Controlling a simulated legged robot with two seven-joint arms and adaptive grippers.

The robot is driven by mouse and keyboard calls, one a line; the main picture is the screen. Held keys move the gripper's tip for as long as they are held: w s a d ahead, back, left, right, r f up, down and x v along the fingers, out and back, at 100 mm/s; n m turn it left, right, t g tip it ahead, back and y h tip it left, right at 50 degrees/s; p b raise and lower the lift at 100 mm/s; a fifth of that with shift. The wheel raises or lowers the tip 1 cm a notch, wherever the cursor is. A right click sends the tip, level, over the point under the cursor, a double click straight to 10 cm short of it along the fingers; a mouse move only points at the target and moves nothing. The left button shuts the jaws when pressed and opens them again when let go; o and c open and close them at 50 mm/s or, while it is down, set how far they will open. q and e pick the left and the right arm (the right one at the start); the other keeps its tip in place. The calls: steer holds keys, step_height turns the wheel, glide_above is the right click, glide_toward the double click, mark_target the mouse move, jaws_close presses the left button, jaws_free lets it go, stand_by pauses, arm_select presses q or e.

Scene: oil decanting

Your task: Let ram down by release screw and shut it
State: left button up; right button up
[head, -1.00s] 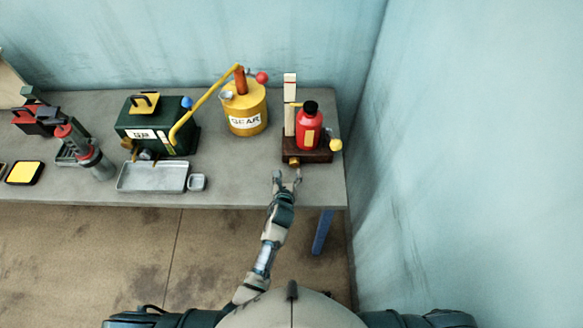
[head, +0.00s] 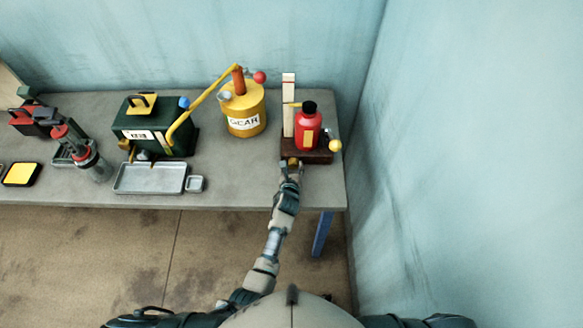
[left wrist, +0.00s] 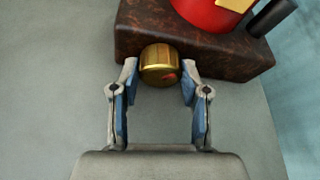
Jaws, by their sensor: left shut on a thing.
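The ram is a red bottle-shaped body (head: 307,131) with a black top, standing upright on a dark brown base (head: 318,156). In the head view my left gripper (head: 290,166) covers most of the screw. My right gripper is not in view.
A white upright scale (head: 288,105) stands behind the ram, and a yellow ball knob (head: 335,146) juts out to its right. A yellow GEAR can (head: 245,110), a green box (head: 153,128) and a grey tray (head: 150,178) stand to the left. The blue wall is close on the right.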

arm_select(q)
steer(key=shift+a+f, duration=0.15)
steer(key=shift+a, duration=0.15)
steer(key=shift+s+d, duration=0.1)
steer(key=shift+d, duration=0.4)
steer(key=shift+a, duration=0.15)
steer(key=shift+a+m+y+p, duration=0.15)
steer(key=shift+m+y+p, duration=0.15)
steer(key=shift+p, duration=0.2)
steer(key=shift+m+y+p, duration=0.5)
steer(key=shift+m+p, duration=0.1)
steer(key=shift+p, duration=0.25)
steer(key=shift+m+y, duration=0.3)
steer(key=shift+d+m+y+p, duration=0.25)
steer(key=shift+m+y+p, duration=0.15)
steer(key=shift+m+p, duration=0.25)
steer(key=shift+m+y+p, duration=0.3)
steer(key=shift+m+p, duration=0.05)
steer(key=shift+m, duration=0.1)
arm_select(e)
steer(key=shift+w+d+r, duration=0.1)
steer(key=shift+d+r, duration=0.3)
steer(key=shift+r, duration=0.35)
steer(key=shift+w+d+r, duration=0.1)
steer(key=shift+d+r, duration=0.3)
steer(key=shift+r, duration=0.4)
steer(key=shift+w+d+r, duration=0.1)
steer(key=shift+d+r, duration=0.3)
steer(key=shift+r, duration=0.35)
